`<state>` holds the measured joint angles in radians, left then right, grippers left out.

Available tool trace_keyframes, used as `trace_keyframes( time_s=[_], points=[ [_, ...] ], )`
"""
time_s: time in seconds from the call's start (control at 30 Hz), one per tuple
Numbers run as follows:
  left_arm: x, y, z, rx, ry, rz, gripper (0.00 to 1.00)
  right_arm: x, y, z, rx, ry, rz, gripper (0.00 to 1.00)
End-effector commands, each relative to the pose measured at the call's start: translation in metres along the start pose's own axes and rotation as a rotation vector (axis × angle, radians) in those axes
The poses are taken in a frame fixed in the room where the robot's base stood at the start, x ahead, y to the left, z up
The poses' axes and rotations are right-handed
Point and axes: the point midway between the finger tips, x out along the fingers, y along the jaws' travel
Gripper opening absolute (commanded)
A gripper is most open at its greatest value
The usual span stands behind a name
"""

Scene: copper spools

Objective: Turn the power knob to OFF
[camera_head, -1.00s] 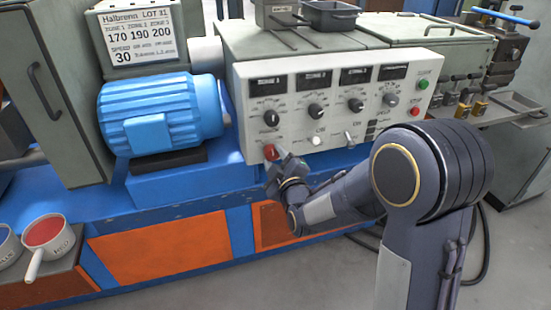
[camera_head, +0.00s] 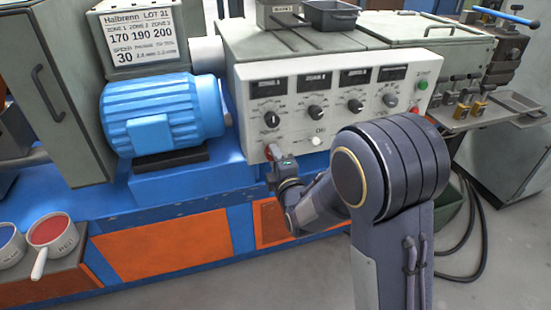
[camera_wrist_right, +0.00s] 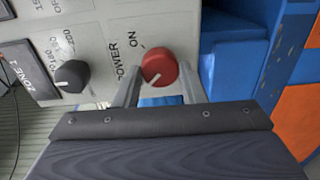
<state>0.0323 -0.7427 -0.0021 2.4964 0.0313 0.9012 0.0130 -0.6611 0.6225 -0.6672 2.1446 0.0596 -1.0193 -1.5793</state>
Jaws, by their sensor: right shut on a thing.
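The red power knob (camera_head: 270,151) sits at the lower left of the light control panel (camera_head: 300,130). My right gripper (camera_head: 275,160) is at it, and the front of the knob is mostly hidden by the gripper in the head view. In the right wrist view the red knob (camera_wrist_right: 160,66) is between the two fingers, which are shut on its sides. A pale mark on the knob points to the lower left of that picture. My left gripper is out of view.
A black knob (camera_wrist_right: 72,76) stands beside the power knob in the right wrist view. Several more black knobs and displays fill the panel. A blue motor (camera_head: 160,115) is to the left. A red-filled pan (camera_head: 50,232) stands at the lower left.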

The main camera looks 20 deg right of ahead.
Motion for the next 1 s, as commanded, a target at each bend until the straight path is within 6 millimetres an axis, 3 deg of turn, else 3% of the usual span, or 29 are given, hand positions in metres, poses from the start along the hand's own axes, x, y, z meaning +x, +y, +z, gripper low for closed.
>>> trace_keyframes(
  time_s=[0.5,0.53,0.67,1.0],
  points=[
    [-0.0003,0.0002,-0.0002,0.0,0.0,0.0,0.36,-0.0003,-0.001,-0.0007,-0.018,0.001,-0.003,0.14],
    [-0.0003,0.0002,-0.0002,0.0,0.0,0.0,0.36,-0.0003,-0.001,-0.0007,-0.018,0.001,-0.003,0.41],
    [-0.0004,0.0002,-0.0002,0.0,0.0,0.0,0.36,-0.0002,-0.0008,-0.0005,-0.017,0.001,-0.002,0.58],
    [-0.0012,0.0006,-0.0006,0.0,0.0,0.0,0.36,-0.0037,-0.0001,-0.0003,-0.015,0.0,-0.002,0.59]
  ],
)
